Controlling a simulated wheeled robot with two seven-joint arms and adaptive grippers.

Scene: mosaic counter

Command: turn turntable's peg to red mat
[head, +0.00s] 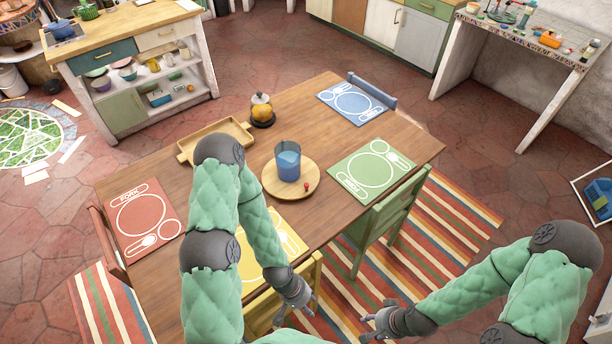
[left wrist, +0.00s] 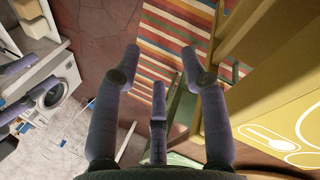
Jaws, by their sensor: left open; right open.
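The turntable (head: 273,187) is a round wooden disc near the middle of the wooden table, in the head view. Its small red peg (head: 306,185) stands near the rim on the lower right side, towards the gap between the green and yellow mats. A blue cup (head: 288,163) stands on the disc. The red mat (head: 133,205) lies at the table's left end. My left gripper (head: 308,303) is open and empty, below the turntable by the yellow chair; its spread fingers show in the left wrist view (left wrist: 160,65). My right gripper (head: 372,327) is open and empty, off the table at the lower right.
The yellow mat (head: 290,238) is partly behind my left arm. The green mat (head: 365,172) and blue mat (head: 352,103) lie to the right. A wooden tray (head: 190,150) and a yellow-and-black pot (head: 262,110) stand behind the turntable. Yellow (head: 310,275) and green (head: 385,215) chairs edge the table.

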